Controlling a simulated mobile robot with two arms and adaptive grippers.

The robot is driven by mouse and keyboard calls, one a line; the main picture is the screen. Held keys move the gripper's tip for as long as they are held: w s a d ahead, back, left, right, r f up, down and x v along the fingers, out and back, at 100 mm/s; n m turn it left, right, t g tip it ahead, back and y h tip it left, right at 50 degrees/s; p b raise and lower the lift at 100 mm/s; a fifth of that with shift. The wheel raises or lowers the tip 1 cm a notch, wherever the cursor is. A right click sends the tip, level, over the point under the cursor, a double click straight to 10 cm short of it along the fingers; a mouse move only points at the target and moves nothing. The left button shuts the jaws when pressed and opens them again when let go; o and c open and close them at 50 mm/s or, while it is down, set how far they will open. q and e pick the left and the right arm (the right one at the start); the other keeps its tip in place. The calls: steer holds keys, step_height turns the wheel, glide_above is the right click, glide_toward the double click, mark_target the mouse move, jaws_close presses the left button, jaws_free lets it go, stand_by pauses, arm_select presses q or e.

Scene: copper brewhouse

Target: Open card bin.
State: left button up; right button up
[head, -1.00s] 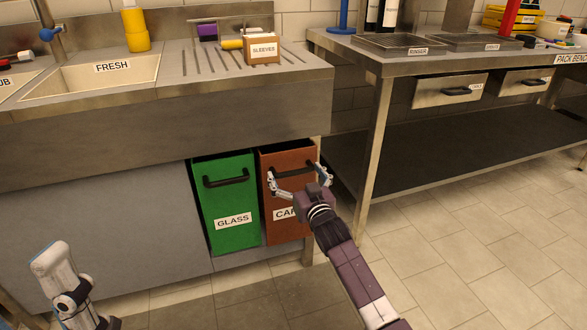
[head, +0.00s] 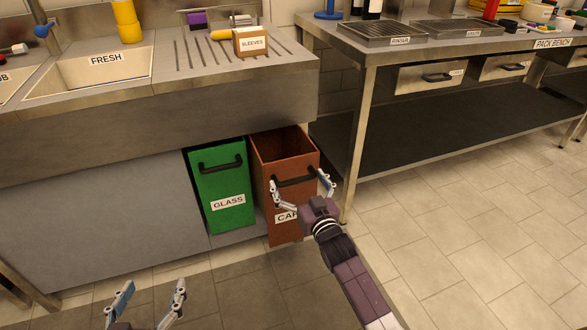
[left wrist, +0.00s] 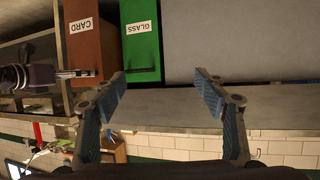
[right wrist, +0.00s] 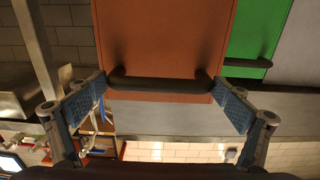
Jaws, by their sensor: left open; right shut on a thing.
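The brown card bin (head: 284,233) sits under the counter, pulled partly out, its open top showing a hollow inside. My right gripper (head: 298,184) is shut on the bin's black handle (head: 293,180), its two fingers at the handle's ends; the right wrist view shows the handle (right wrist: 160,85) between them. The gripper partly covers the CARD label, which reads whole in the left wrist view (left wrist: 84,25). My left gripper (head: 150,292) is open and empty, low at the left in the head view, apart from the bins.
The green glass bin (head: 222,188) stands just left of the card bin, set further back. The counter with the sink (head: 95,75) overhangs both. The pack bench (head: 450,63) stands to the right, its leg near the card bin. The tiled floor (head: 450,240) in front is clear.

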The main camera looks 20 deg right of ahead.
steer(key=s+p, duration=0.2)
steer(key=s, duration=0.1)
steer(key=shift+d+r, duration=0.15)
steer(key=s+p, duration=0.1)
steer(key=s, duration=0.1)
steer(key=shift+s+p, duration=0.3)
steer(key=shift+s, duration=0.1)
arm_select(q)
steer(key=s+a+f+g+y+p, duration=0.1)
steer(key=s+a+f+g, duration=0.3)
steer(key=s, duration=0.5)
steer(key=s+a+f+g+y+p, duration=0.1)
steer(key=s+a+f+g+y, duration=0.1)
steer(key=s+f+g, duration=0.5)
steer(key=s+p+x, duration=0.1)
steer(key=p+x, duration=0.1)
steer(key=x, duration=0.5)
steer(key=shift+d+f+n+t, duration=0.3)
steer(key=shift+f, duration=0.05)
arm_select(e)
steer(key=s, duration=0.7)
steer(key=shift+s+d, duration=0.25)
steer(key=shift+s, duration=0.05)
arm_select(q)
steer(key=shift+s, duration=0.1)
arm_select(e)
steer(key=o, duration=1.4)
steer(key=shift+c, duration=0.2)
